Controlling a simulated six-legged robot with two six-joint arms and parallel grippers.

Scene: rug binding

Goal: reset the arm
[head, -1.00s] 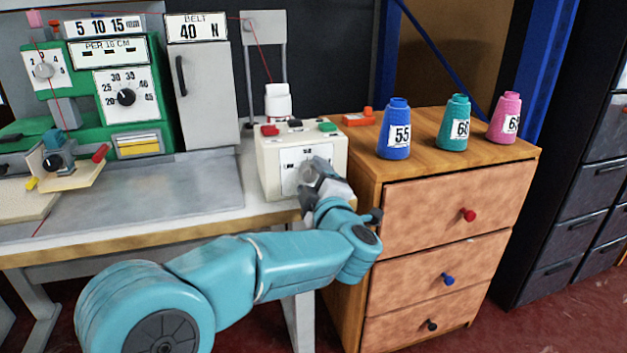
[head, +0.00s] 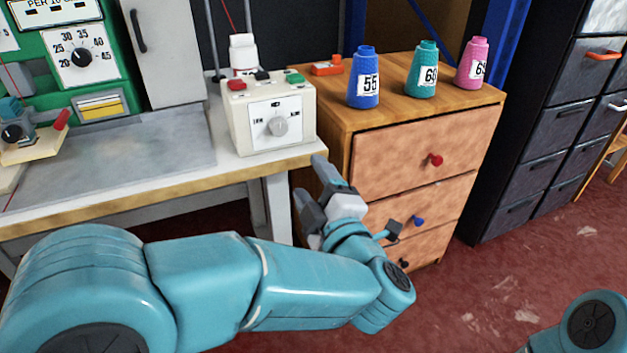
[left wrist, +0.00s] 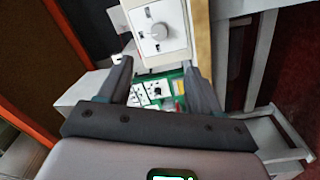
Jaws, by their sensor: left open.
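My left gripper (head: 309,184) is open and empty, in front of the bench edge and below the cream control box (head: 240,134). Its two fingers also show apart in the left wrist view (left wrist: 158,76). The box has a round grey dial (head: 278,126) on its white front plate, and the dial shows beyond the fingertips in the left wrist view (left wrist: 158,32). The gripper looks clear of the dial. Part of my right arm (head: 590,325) shows at the bottom right; its gripper is out of view.
A wooden drawer cabinet (head: 395,178) stands right of the bench (head: 150,195), close to my left gripper. Blue (head: 364,80), teal (head: 423,72) and pink (head: 472,65) thread cones stand on it. A dark filing cabinet (head: 535,130) is further right. Red floor between is open.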

